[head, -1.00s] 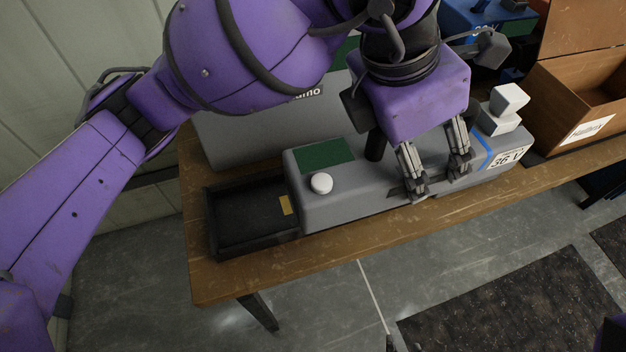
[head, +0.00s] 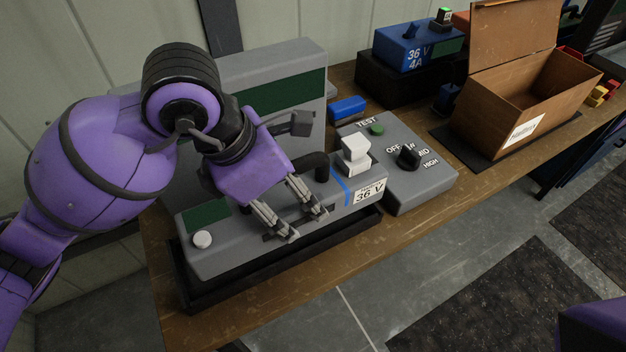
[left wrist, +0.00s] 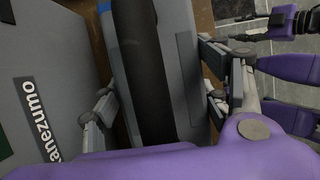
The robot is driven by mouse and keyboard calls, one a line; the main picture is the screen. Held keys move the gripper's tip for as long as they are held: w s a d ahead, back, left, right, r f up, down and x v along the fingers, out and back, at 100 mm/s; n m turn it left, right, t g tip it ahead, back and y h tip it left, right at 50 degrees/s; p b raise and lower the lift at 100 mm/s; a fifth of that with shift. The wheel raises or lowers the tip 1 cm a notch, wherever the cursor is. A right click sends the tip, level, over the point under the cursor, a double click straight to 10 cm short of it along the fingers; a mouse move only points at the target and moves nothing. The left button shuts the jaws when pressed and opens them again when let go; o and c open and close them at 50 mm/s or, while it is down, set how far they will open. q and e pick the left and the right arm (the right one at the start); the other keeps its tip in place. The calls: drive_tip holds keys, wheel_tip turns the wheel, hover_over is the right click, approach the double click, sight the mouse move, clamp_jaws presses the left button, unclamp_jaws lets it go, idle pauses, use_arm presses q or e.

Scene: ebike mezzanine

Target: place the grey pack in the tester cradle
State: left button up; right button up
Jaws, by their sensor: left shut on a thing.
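The grey pack (head: 228,256) is long, with a green panel, a white round button, a blue stripe, a 36 V label and a black handle. My left gripper (head: 297,226) is shut on it, fingers along its sides; the left wrist view shows the pack (left wrist: 185,75) between the fingers (left wrist: 160,105). The black tray-like tester cradle (head: 215,298) lies under the pack. Its rim shows at the left and front. The pack lines up with it; whether it rests on the floor of the cradle is hidden. My right gripper (left wrist: 238,30) appears small at the wrist view's upper right, its jaws unclear.
A grey tester housing (head: 270,72) stands behind the pack. A control box (head: 425,182) with a knob is close at its right end. A blue charger (head: 400,50) and an open cardboard box (head: 490,110) stand farther right. The table's front edge is near.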

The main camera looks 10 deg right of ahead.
sight(275, 203)
use_arm(q)
drive_tip(key=shift+w+a+f, duration=0.25)
drive_tip(key=shift+a+f, duration=0.3)
drive_tip(key=shift+f, duration=0.05)
drive_tip(key=shift+w+a+f, duration=0.25)
drive_tip(key=shift+a+f, duration=0.25)
drive_tip(key=shift+f, duration=0.1)
drive_tip(key=shift+a+f, duration=0.1)
drive_tip(key=shift+f, duration=1.5)
drive_tip(key=o, duration=2.1)
drive_tip(key=shift+s+a+f, duration=0.1)
drive_tip(key=shift+f, duration=0.2)
drive_tip(key=shift+c, duration=0.2)
drive_tip(key=v, duration=1.2)
drive_tip(key=shift+r, duration=0.1)
